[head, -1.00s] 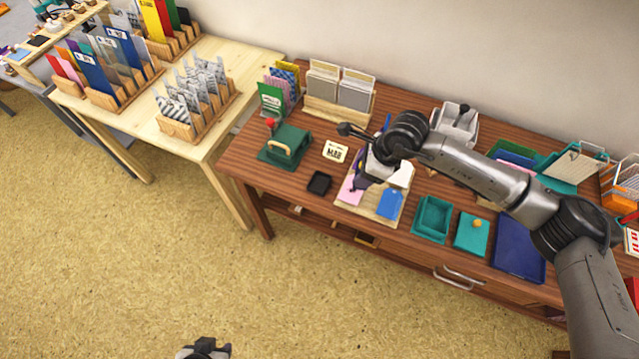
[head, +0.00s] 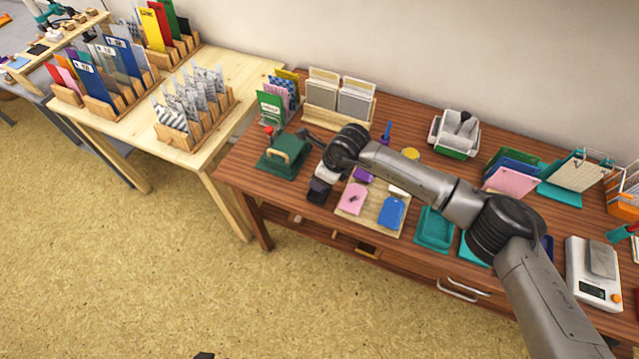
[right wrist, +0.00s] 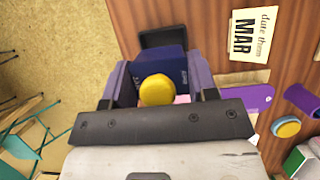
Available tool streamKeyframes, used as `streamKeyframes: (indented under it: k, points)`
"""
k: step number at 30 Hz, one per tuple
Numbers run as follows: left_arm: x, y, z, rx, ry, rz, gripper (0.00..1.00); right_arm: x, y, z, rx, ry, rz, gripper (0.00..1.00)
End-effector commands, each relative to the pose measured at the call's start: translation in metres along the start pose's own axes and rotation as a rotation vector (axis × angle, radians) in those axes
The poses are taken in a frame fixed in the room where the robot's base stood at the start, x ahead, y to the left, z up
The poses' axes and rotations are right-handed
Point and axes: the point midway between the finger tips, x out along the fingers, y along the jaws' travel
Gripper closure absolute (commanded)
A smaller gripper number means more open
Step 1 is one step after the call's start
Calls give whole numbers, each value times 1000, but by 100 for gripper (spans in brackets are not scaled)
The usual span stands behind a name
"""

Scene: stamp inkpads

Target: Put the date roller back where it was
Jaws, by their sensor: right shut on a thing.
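My right gripper (right wrist: 158,88) is shut on the date roller (right wrist: 170,66), a dark blue block with a yellow knob. In the right wrist view it sits between the two purple fingers, in front of a small black tray (right wrist: 165,36). In the head view my right gripper (head: 321,184) is at the black tray's place, left of the tag board. I cannot tell whether the roller touches the tray. Only a dark sliver of my left gripper (head: 204,355) shows at the bottom edge.
A wooden board (head: 372,222) holds a pink tag (head: 352,199) with a dark mark and a blue tag (head: 391,212). A green press (head: 284,157) stands to the left. Teal trays (head: 434,230) lie to the right, partly behind my arm.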

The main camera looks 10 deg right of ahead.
Motion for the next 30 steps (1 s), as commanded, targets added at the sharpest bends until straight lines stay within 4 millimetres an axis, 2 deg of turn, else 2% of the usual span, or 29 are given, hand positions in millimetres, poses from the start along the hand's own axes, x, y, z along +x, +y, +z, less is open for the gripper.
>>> streamKeyframes:
  k: [8, 17, 30]
  points:
    - [3, -1, 1, 5, -1, -4, 57, 10, -1, 4, 0, 0, 0, 74]
    - [11, 0, 4, 1, 0, 0, 57, 42, 0, -10, 0, 1, 0, 74]
    - [14, 3, 4, -8, 1, 7, 57, 47, -1, -12, 0, -1, -1, 74]
